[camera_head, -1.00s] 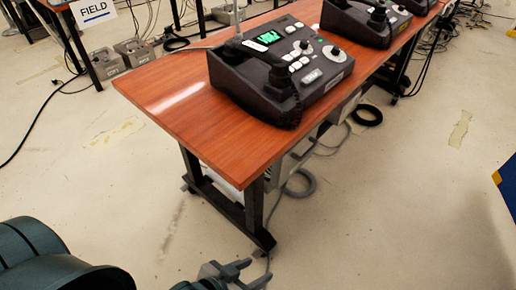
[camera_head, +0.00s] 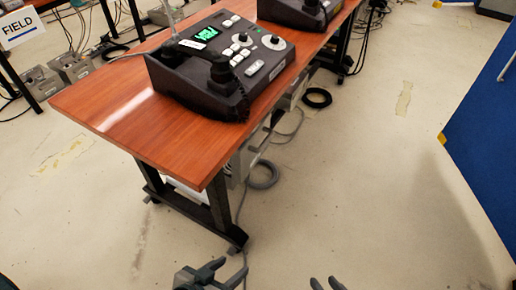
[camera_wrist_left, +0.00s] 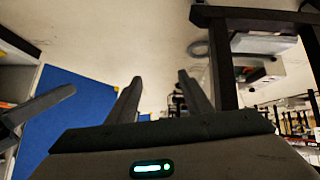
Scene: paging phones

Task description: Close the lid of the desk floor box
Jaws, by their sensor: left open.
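No floor box with a clear lid shows near my grippers. Pale grey box-like units (camera_head: 240,163) are partly hidden under the wooden desk (camera_head: 120,115); I cannot tell whether one is the desk floor box, or how its lid stands. They may also be the pale units in the left wrist view (camera_wrist_left: 265,68). Grey floor boxes (camera_head: 42,84) stand at the far left. My left gripper (camera_head: 232,273) is low in front of the desk's near leg, open and empty; its spread fingers show in the left wrist view (camera_wrist_left: 158,88).
A black phone console (camera_head: 205,85) sits on the desk, with another behind. The desk's dark leg frame (camera_head: 190,200) stands on the floor. A grey cable loop (camera_head: 262,176) and a black coil (camera_head: 317,98) lie beside it. A blue panel (camera_head: 485,130) stands right. The floor between is clear.

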